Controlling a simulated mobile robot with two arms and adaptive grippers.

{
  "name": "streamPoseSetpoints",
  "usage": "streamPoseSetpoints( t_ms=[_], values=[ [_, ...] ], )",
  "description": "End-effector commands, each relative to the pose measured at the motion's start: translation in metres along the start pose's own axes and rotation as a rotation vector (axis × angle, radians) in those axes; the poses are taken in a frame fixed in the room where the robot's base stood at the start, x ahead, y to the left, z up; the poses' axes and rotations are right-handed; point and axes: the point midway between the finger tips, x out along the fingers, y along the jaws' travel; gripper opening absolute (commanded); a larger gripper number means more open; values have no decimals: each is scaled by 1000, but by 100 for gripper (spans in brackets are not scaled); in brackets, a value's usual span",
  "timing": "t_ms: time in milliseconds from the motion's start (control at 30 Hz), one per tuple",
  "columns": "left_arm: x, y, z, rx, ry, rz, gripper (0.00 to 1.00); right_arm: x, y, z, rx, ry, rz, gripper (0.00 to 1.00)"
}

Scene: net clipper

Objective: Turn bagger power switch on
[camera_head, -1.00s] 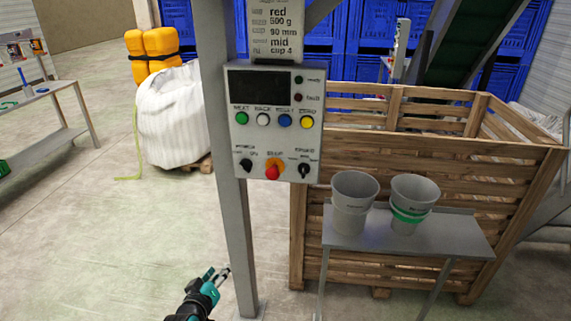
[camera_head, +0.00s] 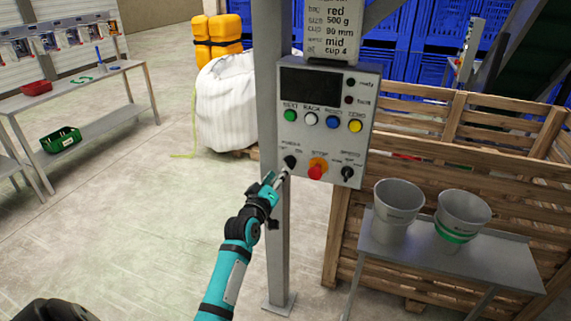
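The grey control panel (camera_head: 326,121) is mounted on a grey post. The black power switch (camera_head: 290,162) is the knob at its lower left, below the green button. My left gripper (camera_head: 282,177) reaches up from below, its fingertips at or very close to the power switch; I cannot tell whether they touch it. The fingers look close together, but their gap is too small to judge. The tips partly cover the area just under the knob. My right gripper does not show.
A red and orange stop knob (camera_head: 316,170) and a black speed knob (camera_head: 348,174) sit right of the power switch. A small table (camera_head: 452,256) with two grey buckets stands at the right, before a wooden crate (camera_head: 480,140).

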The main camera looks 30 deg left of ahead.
Motion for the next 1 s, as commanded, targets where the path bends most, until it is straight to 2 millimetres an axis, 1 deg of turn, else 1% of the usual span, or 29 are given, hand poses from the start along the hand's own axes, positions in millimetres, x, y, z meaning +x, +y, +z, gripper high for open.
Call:
streamPoseSetpoints(
  t_ms=[33, 100, 200, 300, 500, 733, 900, 1000],
  values=[
    [12, 2, -3, 1, 2, 1, 34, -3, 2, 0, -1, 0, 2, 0],
    [25, 1, -2, 1, 1, 0, 34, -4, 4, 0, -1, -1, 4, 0],
    [41, 1, -1, 1, 0, 0, 34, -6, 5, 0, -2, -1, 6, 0],
    [51, 0, -1, 1, 1, 1, 34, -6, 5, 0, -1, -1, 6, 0],
    [60, 0, 0, 2, 1, 0, 34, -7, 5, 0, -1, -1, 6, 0],
    [60, 0, 0, 1, 1, 0, 34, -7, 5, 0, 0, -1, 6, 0],
    [59, 0, 0, 1, 1, 0, 11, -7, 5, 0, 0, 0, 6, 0],
    [59, 0, 0, 1, 1, 0, 0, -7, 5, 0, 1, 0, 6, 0]
  ],
)
